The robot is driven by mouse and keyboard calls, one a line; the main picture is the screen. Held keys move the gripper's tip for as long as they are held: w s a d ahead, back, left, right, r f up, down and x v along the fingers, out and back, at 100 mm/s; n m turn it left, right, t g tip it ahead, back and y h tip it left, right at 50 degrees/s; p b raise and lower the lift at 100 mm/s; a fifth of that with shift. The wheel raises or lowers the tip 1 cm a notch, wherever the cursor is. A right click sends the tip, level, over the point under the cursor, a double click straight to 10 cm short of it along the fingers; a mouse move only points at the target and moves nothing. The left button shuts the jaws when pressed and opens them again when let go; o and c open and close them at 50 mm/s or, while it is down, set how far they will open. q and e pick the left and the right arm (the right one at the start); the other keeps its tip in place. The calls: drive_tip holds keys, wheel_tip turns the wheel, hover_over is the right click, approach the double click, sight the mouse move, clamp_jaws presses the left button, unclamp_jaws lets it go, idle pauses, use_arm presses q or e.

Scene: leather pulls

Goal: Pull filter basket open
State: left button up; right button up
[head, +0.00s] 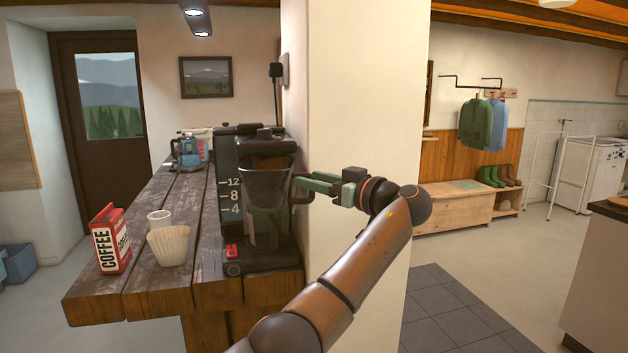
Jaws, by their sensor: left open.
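The filter basket (266,178) is a dark see-through cone with brown coffee grounds showing at its top. It sits in the upper part of the black coffee maker (228,190) on the wooden table. My left gripper (298,187) is open at the right side of the basket, with its green fingers pointing left at the dark handle there. The fingers overlap the handle in the picture; I cannot tell whether they touch it. My right gripper is not in view.
A glass carafe (266,225) stands under the basket. A red coffee pack (110,240), a white cup (159,220) and paper filters (169,245) stand on the table (150,285) to the left. A white wall pillar (365,110) rises close behind my arm.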

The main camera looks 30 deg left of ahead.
use_arm(q)
drive_tip(key=b+v, duration=0.2)
drive_tip(key=v, duration=1)
drive_tip(key=shift+d, duration=0.25)
